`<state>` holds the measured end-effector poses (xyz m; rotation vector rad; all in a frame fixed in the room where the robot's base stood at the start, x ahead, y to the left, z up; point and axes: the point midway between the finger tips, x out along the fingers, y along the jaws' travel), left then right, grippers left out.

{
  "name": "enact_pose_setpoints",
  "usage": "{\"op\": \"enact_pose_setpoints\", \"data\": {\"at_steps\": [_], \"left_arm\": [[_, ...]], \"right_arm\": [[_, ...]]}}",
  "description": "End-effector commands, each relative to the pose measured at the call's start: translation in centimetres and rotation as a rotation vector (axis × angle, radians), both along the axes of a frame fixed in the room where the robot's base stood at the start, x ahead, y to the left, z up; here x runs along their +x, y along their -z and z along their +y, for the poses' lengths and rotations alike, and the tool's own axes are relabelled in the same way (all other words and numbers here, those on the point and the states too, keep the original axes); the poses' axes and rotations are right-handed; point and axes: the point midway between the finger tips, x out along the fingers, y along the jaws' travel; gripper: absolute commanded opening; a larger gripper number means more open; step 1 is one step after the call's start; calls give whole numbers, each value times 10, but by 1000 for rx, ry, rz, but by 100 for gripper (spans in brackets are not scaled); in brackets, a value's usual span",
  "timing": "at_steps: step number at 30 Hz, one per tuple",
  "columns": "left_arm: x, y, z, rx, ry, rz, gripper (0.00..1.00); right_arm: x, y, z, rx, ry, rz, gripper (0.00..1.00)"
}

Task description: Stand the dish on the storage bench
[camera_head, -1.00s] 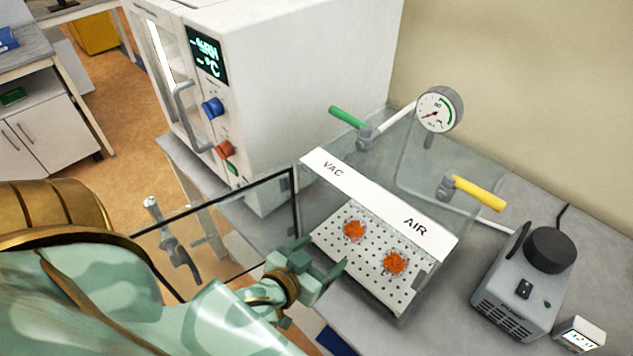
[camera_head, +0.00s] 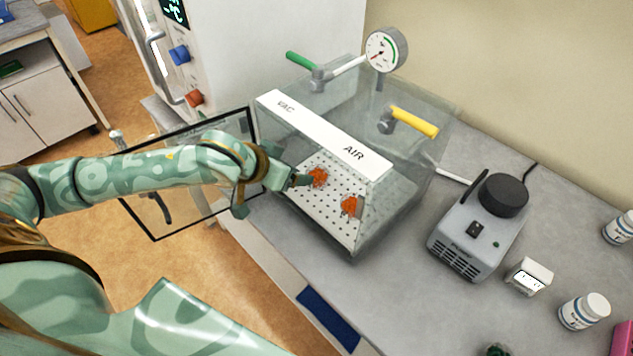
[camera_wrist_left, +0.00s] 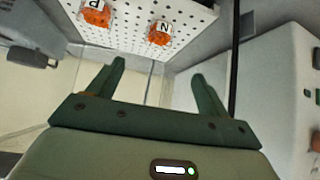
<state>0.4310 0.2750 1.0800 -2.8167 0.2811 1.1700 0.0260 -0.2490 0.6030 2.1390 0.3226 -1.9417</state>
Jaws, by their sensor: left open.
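Two dishes with orange contents rest on the perforated white shelf (camera_head: 322,212) inside the clear chamber marked VAC and AIR. One dish (camera_head: 317,177) is nearer my left gripper; the other dish (camera_head: 351,207) sits further right. My left gripper (camera_head: 298,181) is at the chamber's open front, close to the nearer dish. In the left wrist view its fingers (camera_wrist_left: 161,84) are apart with nothing between them. I cannot tell which bench is the storage bench.
The chamber's framed glass door (camera_head: 185,205) stands open beside my left arm. A grey pump (camera_head: 472,240), a small display box (camera_head: 528,277) and white bottles (camera_head: 584,311) stand on the grey counter. A white cabinet bench (camera_head: 45,115) stands across the floor at left.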

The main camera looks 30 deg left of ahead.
Motion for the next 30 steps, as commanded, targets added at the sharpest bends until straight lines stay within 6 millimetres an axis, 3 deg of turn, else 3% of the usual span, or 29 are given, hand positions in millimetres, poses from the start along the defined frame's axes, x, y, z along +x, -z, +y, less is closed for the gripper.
{"op": "enact_pose_setpoints", "data": {"at_steps": [3, 9, 15, 24, 30], "left_arm": [[22, 26, -6, -5, -1, -1, 78], [51, 55, -11, -3, 0, -1, 78], [63, 65, -14, -3, 1, -2, 78], [91, 99, -23, -3, 2, -3, 78], [94, 100, -23, -1, 4, -3, 78]], "right_arm": [[-2, 13, 4, 6, -2, 5, 30], [-4, 24, 2, 2, -2, 9, 30], [-5, 28, -4, -5, -2, 11, 30], [-8, 47, -6, -8, 0, 20, 30], [-8, 47, -6, -7, 0, 19, 30]]}}
